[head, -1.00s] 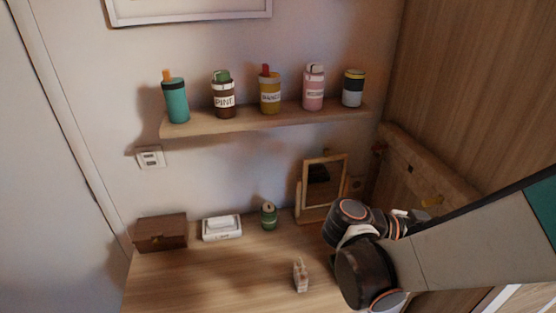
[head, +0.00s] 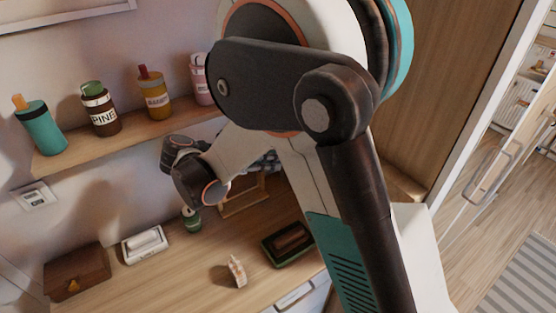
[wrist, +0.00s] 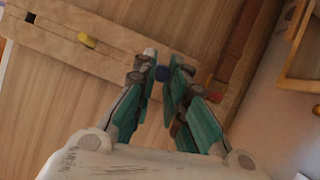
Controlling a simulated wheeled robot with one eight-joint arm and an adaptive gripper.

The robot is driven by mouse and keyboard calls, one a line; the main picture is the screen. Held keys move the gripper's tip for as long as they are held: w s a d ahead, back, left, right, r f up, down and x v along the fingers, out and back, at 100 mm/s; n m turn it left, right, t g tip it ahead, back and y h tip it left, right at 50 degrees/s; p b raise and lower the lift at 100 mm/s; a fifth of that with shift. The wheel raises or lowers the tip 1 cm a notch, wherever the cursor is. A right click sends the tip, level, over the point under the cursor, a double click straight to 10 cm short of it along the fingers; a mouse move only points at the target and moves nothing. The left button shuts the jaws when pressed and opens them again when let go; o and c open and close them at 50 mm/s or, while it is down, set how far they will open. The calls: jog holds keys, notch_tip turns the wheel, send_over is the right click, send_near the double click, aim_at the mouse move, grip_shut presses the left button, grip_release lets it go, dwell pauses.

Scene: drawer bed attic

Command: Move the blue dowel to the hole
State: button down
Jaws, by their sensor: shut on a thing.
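In the wrist view my gripper (wrist: 164,68) is shut on the blue dowel (wrist: 162,74), whose dark blue end shows between the teal fingers. Both are in front of a long pale wooden board (wrist: 130,63). A dark square hole (wrist: 30,18) is near the board's upper left end, apart from the dowel. A yellow dowel (wrist: 87,40) sticks out of the board between that hole and my gripper. I cannot tell how far the blue dowel is from the board's surface. In the head view my arm hides the gripper, the blue dowel and most of the board.
A desk (head: 180,276) holds a brown box (head: 77,272), a white tissue box (head: 145,244), a green jar (head: 192,220), a small figurine (head: 237,271) and a dark green tray (head: 270,254). Several bottles stand on the shelf (head: 140,140) above. A wood-framed mirror (head: 245,197) stands near my arm.

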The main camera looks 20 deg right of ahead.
jog(key=shift+f+b, duration=0.1)
jog(key=shift+b, duration=0.25)
jog(key=shift+w+d+n+h+b, duration=0.25)
jog(key=shift+d+n+h+b, duration=0.4)
jog(key=shift+d+b, duration=0.35)
jog(key=shift+w+d, duration=0.3)
jog(key=shift+d, duration=0.45)
jog(key=shift+w+d, duration=0.25)
jog(key=shift+d, duration=0.45)
jog(key=shift+b, duration=0.65)
jog(key=shift+w+d, duration=0.25)
jog(key=shift+d, duration=0.65)
jog(key=shift+w+d, duration=0.3)
jog(key=shift+d, duration=0.55)
jog(key=shift+w+d, duration=0.25)
jog(key=shift+d, duration=0.65)
jog(key=c, duration=1.5)
grip_release()
jog(key=shift+c, duration=0.2)
